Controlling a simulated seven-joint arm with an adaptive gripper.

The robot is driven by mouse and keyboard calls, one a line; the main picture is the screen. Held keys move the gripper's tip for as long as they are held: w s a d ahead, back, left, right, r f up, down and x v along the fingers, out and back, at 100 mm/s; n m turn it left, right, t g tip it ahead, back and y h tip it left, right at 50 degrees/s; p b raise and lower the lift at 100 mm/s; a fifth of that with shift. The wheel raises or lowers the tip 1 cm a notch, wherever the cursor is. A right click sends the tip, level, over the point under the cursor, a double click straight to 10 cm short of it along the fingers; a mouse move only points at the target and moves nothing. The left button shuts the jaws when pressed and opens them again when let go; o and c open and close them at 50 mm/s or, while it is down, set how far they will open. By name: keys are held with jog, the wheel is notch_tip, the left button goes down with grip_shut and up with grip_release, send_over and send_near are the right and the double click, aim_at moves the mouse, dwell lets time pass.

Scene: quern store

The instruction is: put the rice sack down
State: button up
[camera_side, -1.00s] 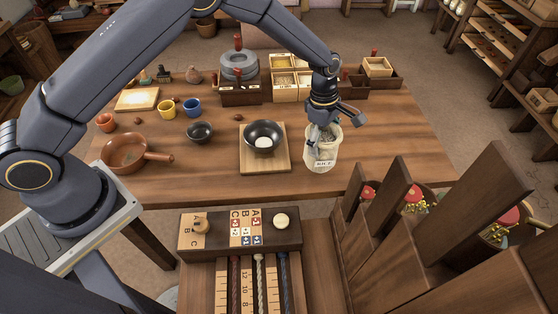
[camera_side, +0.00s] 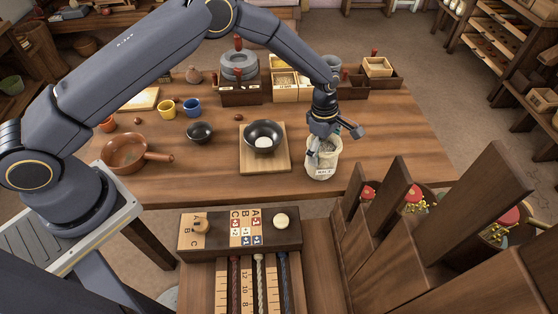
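The rice sack (camera_side: 322,169) is a cream cloth bag with a white label, near the front right of the wooden table (camera_side: 385,150). It looks upright, and its base appears at or very near the tabletop; I cannot tell whether it touches. My gripper (camera_side: 322,143) is above the sack with its fingers at the sack's mouth. One finger shows against the front of the rim and the other is hidden, so its grip is unclear. The black bowl (camera_side: 262,138) with white contents stands on a wooden board (camera_side: 250,161) left of the sack.
A brown pan (camera_side: 124,154), a small dark bowl (camera_side: 199,132) and yellow (camera_side: 167,108) and blue (camera_side: 192,107) cups stand to the left. A grey quern (camera_side: 239,66) and wooden boxes (camera_side: 284,84) line the back. Wooden dividers (camera_side: 400,205) rise at the front right. The table's right side is clear.

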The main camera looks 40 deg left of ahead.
jog(key=shift+r, duration=0.1)
notch_tip(320, 180, up, 11)
jog(key=a, duration=0.2)
jog(key=s+a+r+m+t, duration=0.1)
jog(key=s+a+r+m, duration=0.35)
jog(key=r, duration=0.55)
jog(key=s+a+r+m+t, duration=0.2)
jog(key=s+a+r+m, duration=0.3)
jog(key=r, duration=0.5)
jog(key=s+a+r+m+t+y, duration=0.1)
jog(key=s+a+m, duration=0.3)
jog(key=s, duration=0.6)
jog(key=s+a+r+m+t, duration=0.1)
jog(key=s+a+m, duration=0.3)
jog(key=s, duration=0.6)
jog(key=shift+s+a+t+y, duration=0.15)
jog(key=shift+s+t+y, duration=0.15)
jog(key=shift+s+y, duration=0.1)
